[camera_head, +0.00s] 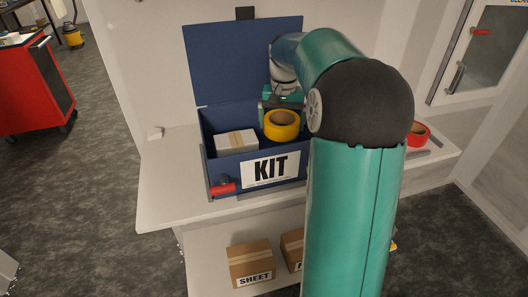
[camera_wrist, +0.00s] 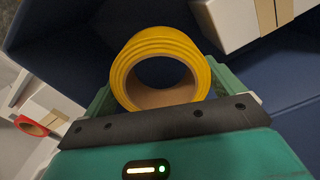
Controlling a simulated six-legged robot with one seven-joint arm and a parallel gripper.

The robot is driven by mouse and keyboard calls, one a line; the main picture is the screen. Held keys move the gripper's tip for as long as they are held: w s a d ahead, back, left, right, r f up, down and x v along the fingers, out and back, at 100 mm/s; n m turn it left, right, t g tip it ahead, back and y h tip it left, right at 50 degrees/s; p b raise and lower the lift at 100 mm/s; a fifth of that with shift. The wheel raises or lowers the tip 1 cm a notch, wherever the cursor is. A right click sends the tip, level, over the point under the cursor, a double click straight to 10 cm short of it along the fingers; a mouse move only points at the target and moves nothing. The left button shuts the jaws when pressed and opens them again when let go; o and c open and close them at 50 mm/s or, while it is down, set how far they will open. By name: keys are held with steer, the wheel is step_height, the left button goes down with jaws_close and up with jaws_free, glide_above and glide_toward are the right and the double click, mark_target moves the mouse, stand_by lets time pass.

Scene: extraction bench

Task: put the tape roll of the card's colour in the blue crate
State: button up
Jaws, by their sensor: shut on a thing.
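A yellow tape roll (camera_head: 282,125) is inside the opening of the blue crate (camera_head: 226,165), to the right of a small carton. My gripper (camera_head: 282,99) reaches down from above and is shut on the roll. In the wrist view the yellow roll (camera_wrist: 119,72) sits between the green fingers, its hole facing the camera. I cannot tell whether the roll touches the crate floor. A red tape roll (camera_head: 419,133) lies on the bench to the right of my arm, outside the crate. I see no coloured card; my arm hides part of the bench.
The white carton (camera_head: 236,141) with tan tape fills the crate's left part. The crate's raised lid (camera_head: 235,62) stands behind the opening. Cardboard boxes (camera_head: 250,262) sit on the shelf below.

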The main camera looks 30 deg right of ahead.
step_height(320, 180, down, 9)
steer(key=shift+f, duration=0.1)
stand_by(0.3)
steer(key=o, duration=0.7)
steer(key=shift+f, duration=0.2)
steer(key=shift+o, duration=0.5)
steer(key=shift+r, duration=0.1)
